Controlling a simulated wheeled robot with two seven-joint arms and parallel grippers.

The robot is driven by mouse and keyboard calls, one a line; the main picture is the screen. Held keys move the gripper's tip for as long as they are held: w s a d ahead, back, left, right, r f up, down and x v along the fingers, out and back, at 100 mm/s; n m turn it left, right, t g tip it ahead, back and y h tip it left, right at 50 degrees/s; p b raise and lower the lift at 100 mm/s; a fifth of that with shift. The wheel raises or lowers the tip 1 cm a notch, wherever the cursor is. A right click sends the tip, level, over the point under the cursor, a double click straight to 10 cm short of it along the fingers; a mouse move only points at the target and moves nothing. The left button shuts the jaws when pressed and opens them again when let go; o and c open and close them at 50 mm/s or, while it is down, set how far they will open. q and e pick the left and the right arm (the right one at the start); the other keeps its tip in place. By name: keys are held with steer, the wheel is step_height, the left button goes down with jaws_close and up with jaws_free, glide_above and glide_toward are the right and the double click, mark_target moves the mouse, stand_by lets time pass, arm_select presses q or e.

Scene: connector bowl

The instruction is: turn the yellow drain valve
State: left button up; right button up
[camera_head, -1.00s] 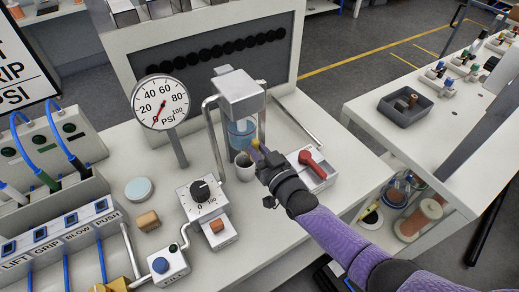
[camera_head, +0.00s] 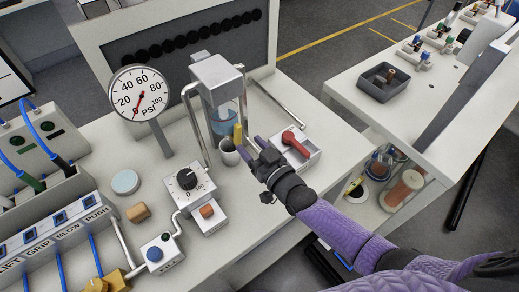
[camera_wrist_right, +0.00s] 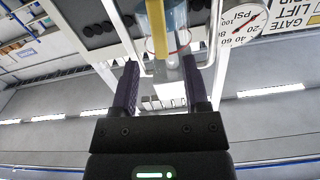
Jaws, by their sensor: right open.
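The yellow drain valve (camera_head: 237,133) shows as an upright yellow bar at the lower front of the clear cylinder of blue liquid (camera_head: 222,118), above a white cup (camera_head: 229,153). My right gripper (camera_head: 252,148) is just to the right of it, with its purple fingers apart and pointing toward it. In the right wrist view the yellow bar (camera_wrist_right: 158,35) lies ahead, between the lines of the two spread fingers (camera_wrist_right: 160,68). I see nothing held, and I cannot tell whether a finger touches the bar. My left gripper is out of view.
The pressure gauge (camera_head: 140,93) reads near zero. A black dial (camera_head: 186,179) and an orange-brown button (camera_head: 207,211) stand in front. A bent metal pipe (camera_head: 186,110) flanks the cylinder.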

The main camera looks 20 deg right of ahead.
steer(key=v, duration=0.5)
steer(key=shift+s+d+p, duration=0.1)
steer(key=shift+s+p, duration=0.2)
steer(key=shift+s, duration=0.05)
